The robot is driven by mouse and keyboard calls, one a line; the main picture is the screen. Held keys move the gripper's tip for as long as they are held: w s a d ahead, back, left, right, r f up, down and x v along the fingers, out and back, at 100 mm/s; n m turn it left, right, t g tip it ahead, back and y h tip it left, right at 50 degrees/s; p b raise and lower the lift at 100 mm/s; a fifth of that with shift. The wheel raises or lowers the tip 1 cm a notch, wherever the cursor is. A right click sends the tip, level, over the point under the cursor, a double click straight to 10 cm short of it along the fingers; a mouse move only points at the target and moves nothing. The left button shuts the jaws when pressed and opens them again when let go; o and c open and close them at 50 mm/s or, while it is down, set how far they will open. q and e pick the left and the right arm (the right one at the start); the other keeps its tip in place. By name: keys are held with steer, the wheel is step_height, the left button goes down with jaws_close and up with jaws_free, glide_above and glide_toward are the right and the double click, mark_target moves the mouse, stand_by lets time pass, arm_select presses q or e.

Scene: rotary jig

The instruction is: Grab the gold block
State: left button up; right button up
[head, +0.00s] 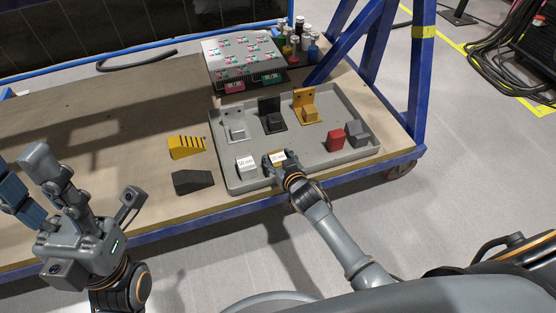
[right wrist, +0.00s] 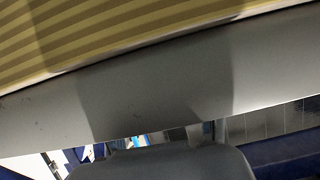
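In the right wrist view, a gold striped surface (right wrist: 100,35) fills the top, very close to the camera. Another gold block (head: 310,114) rests against a gold bracket (head: 303,97) farther back in the tray. My left gripper (head: 88,185) is open and empty at the far left, away from the tray.
A white labelled block (head: 246,164) stands just left of my right gripper. A red block (head: 336,138) and dark grey block (head: 357,133) sit at the tray's right. A yellow wedge (head: 185,147) and black wedge (head: 192,181) lie left of the tray.

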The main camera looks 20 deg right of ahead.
jaws_close()
steer(key=shift+w+r, duration=0.1)
steer(key=shift+r, duration=0.05)
steer(key=shift+r, duration=0.15)
